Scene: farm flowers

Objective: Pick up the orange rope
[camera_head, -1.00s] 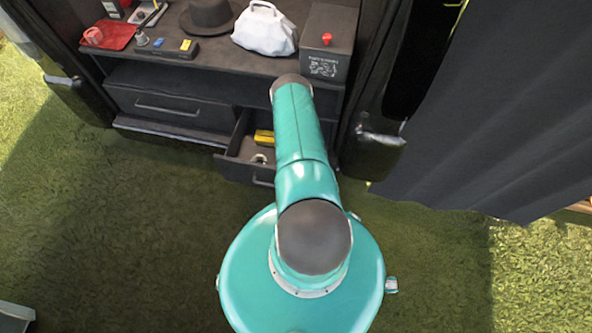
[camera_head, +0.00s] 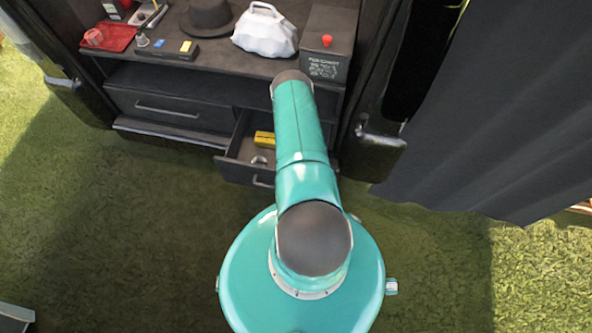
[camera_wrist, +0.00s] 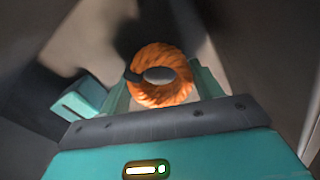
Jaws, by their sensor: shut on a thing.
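The orange rope (camera_wrist: 172,92) is a small twisted coil in the upper middle of the wrist view. A grey oval piece and a dark strip lie across its centre. My gripper (camera_wrist: 150,85) is shut on the orange rope, which sits at the end of the teal gripper body. In the head view my arm hides both the gripper and the rope, beside the open drawer (camera_head: 235,170).
The open drawer holds a yellow item (camera_head: 264,139) and a small pale item. The shelf above carries a hat (camera_head: 208,17), a white bag (camera_head: 265,30), a dark box (camera_head: 326,45) and a red tray (camera_head: 108,38). A dark curtain (camera_head: 500,110) hangs at right.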

